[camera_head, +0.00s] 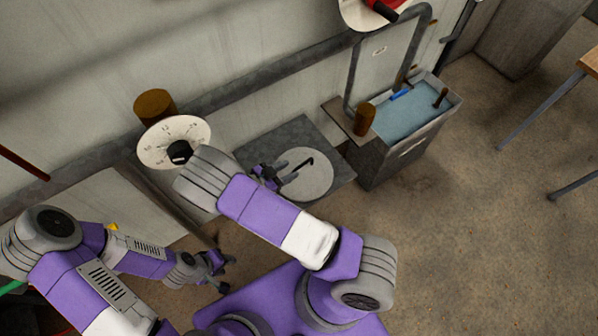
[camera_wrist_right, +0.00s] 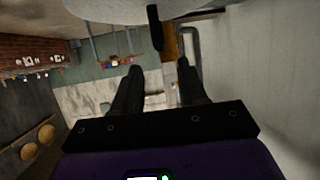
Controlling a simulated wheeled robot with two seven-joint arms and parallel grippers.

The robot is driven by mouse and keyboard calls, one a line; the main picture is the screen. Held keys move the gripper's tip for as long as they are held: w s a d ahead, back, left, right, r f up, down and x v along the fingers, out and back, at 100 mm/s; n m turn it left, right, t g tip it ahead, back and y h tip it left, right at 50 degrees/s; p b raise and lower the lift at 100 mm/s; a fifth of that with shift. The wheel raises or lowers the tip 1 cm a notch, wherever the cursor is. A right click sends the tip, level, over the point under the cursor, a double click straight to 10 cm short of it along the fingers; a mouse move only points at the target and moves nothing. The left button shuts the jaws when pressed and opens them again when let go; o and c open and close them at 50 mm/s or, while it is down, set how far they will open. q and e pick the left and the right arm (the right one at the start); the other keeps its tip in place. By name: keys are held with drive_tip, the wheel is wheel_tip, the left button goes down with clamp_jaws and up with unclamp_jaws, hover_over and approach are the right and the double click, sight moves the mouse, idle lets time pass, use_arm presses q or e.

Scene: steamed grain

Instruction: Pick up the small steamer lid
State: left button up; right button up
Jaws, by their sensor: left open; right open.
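The small steamer lid (camera_head: 316,184) is a pale grey disc with a dark, bent handle (camera_head: 301,168), lying on a dark square top by the wall. In the right wrist view the lid (camera_wrist_right: 100,10) fills the upper edge, and its dark handle (camera_wrist_right: 155,28) hangs into the picture just beyond and between my fingertips. My right gripper (camera_head: 285,174) is at the left side of the lid, close to the handle. Its fingers (camera_wrist_right: 160,64) are apart with nothing between them. My left gripper (camera_head: 227,273) is open and empty, low at the left, away from the lid.
A white dial with a black knob (camera_head: 180,151) is on the wall left of the dark top (camera_head: 338,178). A water basin (camera_head: 405,115) with a wooden cylinder (camera_head: 364,118) beside it stands to the right. A wooden table (camera_head: 590,62) is far right. The floor between is clear.

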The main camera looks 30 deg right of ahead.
sight(301, 165)
drive_tip(key=shift+w+f, duration=0.2)
drive_tip(key=shift+f, duration=0.35)
drive_tip(key=b+x, duration=0.2)
drive_tip(key=x, duration=0.5)
drive_tip(key=shift+d, duration=0.3)
drive_tip(key=shift+r, duration=0.1)
drive_tip(key=shift+c, duration=0.3)
clamp_jaws()
